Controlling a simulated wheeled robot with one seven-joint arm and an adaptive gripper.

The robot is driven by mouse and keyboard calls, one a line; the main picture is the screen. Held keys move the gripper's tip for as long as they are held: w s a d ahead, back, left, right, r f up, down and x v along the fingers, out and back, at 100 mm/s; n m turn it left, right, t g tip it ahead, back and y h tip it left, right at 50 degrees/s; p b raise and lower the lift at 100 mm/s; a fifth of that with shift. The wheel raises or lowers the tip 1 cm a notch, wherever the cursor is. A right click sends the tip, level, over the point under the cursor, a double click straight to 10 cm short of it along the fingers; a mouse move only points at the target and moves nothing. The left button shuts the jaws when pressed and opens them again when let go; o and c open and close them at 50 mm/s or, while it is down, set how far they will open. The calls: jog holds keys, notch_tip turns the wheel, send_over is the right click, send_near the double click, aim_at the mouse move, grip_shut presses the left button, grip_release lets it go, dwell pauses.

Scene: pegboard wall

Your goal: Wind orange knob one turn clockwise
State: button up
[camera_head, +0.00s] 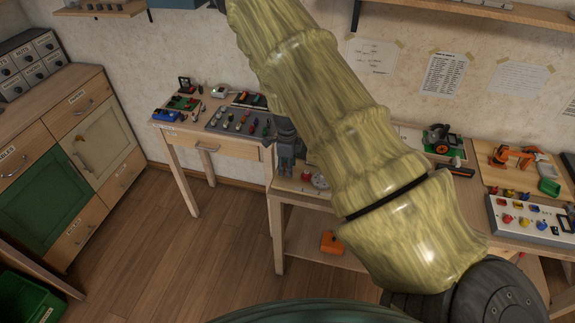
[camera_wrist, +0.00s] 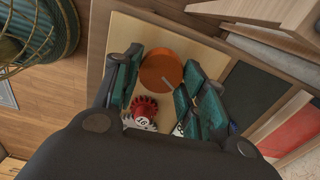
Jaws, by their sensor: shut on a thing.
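The orange knob (camera_wrist: 158,72) is a round disc with a pale mark on its lower right face, seen in the wrist view on a light wooden board (camera_wrist: 125,30). My gripper (camera_wrist: 161,63) has its dark green fingers on the left and right sides of the knob and is shut on it. In the head view my gripper (camera_head: 287,162) points down at the workbench's left end, and the orange knob cannot be made out there.
A red toothed knob (camera_wrist: 144,107) sits close to the orange knob, with a white dial partly hidden by a finger. In the head view a red knob (camera_head: 307,175) and white dial (camera_head: 320,181) stand right of my gripper. A control panel (camera_head: 240,122) lies on the left table.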

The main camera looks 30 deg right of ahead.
jog(key=shift+w+r, duration=0.15)
jog(key=shift+w, duration=0.05)
jog(key=o, duration=0.9)
jog(key=shift+o, duration=0.6)
jog(key=shift+s, duration=0.1)
notch_tip(320, 180, up, 12)
